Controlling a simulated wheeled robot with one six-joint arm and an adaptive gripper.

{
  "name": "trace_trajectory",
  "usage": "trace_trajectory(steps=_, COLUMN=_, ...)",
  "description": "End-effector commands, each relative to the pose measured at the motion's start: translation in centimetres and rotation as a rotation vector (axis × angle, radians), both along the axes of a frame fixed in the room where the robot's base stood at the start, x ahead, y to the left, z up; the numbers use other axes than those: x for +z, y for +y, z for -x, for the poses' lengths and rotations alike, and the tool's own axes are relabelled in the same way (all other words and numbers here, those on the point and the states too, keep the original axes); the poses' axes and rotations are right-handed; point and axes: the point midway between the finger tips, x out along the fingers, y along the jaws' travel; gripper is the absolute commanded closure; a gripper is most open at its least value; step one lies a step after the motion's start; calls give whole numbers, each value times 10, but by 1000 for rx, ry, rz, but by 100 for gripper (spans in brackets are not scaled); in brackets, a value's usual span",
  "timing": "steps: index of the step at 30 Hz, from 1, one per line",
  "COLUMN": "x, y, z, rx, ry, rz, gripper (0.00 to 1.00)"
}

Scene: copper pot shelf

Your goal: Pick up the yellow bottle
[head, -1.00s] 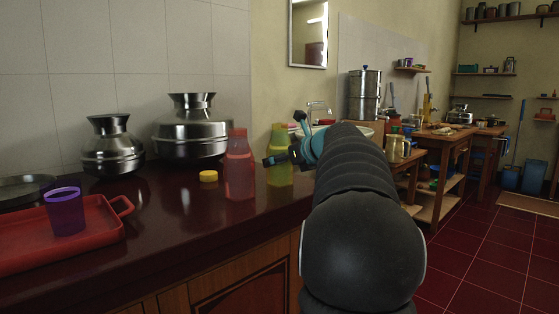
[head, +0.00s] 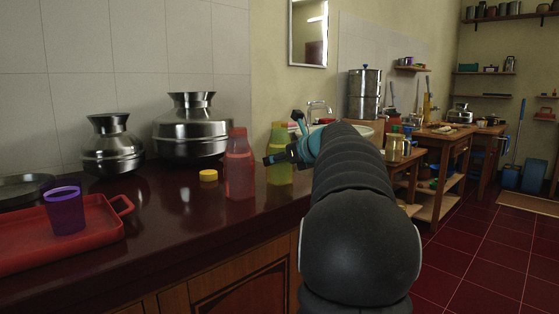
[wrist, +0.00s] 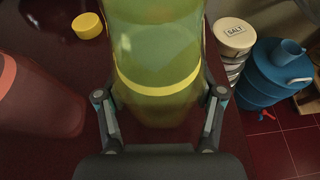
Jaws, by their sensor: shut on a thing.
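The yellow bottle (head: 279,141) is translucent yellow-green and stands upright on the dark red counter, just right of the red bottle (head: 239,165). My gripper (head: 277,158) reaches it from the right at mid-height, partly covering it. In the wrist view the yellow bottle (wrist: 158,45) fills the middle, with a brighter yellow band around it. The fingers of my gripper (wrist: 160,95) are shut on it, one on each side. Its top is cut off there. I cannot tell whether its base has left the counter.
The red bottle (wrist: 36,98) stands close on the left. A yellow cap (head: 208,175) lies on the counter (head: 180,235). A red tray (head: 100,245) holds a purple cup (head: 66,211). Metal pots (head: 193,130) stand behind. A salt tin (wrist: 234,38) and blue container (wrist: 268,75) are at right.

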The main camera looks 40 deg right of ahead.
Motion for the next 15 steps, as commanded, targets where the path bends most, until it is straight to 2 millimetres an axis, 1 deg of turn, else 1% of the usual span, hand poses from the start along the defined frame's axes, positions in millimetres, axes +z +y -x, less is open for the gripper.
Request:
trace_trajectory(steps=1, x=8, y=0, z=0, rx=0, ry=-4, rz=3, gripper=94)
trace_trajectory(steps=5, x=28, y=0, z=0, rx=1, ry=-4, rz=5, gripper=94)
trace_trajectory(steps=7, x=42, y=0, z=0, rx=0, ry=-5, rz=5, gripper=94)
trace_trajectory(steps=8, x=46, y=0, z=4, rx=-2, ry=-4, rz=5, gripper=94)
trace_trajectory(steps=9, x=49, y=1, z=14, rx=-3, ry=-4, rz=5, gripper=94)
trace_trajectory(steps=15, x=73, y=4, z=56, rx=-5, ry=-4, rz=4, gripper=94)
